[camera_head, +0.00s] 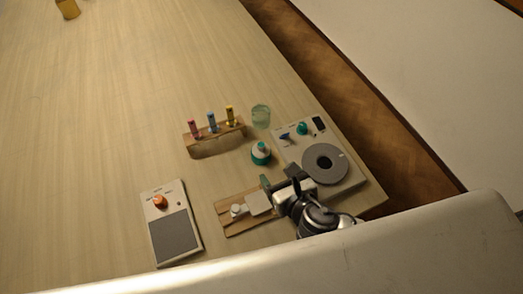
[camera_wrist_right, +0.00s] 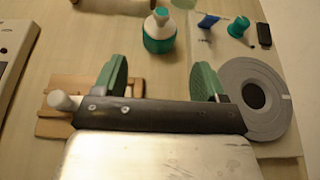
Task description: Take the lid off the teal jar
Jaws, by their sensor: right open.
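The teal jar (camera_head: 261,157) stands upright on the table, left of the grey device. In the right wrist view the jar (camera_wrist_right: 159,45) has a teal lower body and a white upper part, with a small teal knob (camera_wrist_right: 161,11) on top. The lid appears to be on; its exact edge is unclear. My right gripper (camera_head: 280,182) is just below the jar in the head view. Its green fingers stand wide apart in the right wrist view (camera_wrist_right: 158,80), with nothing between them, and the jar is beyond them. My left gripper is not in view.
A device with a grey ring (camera_head: 325,164) and knobs stands right of the jar. A greenish glass (camera_head: 261,116) and a wooden rack (camera_head: 216,144) with coloured vials are behind it. A wooden board (camera_head: 233,225) lies by my right gripper, and a control box (camera_head: 172,232) further left.

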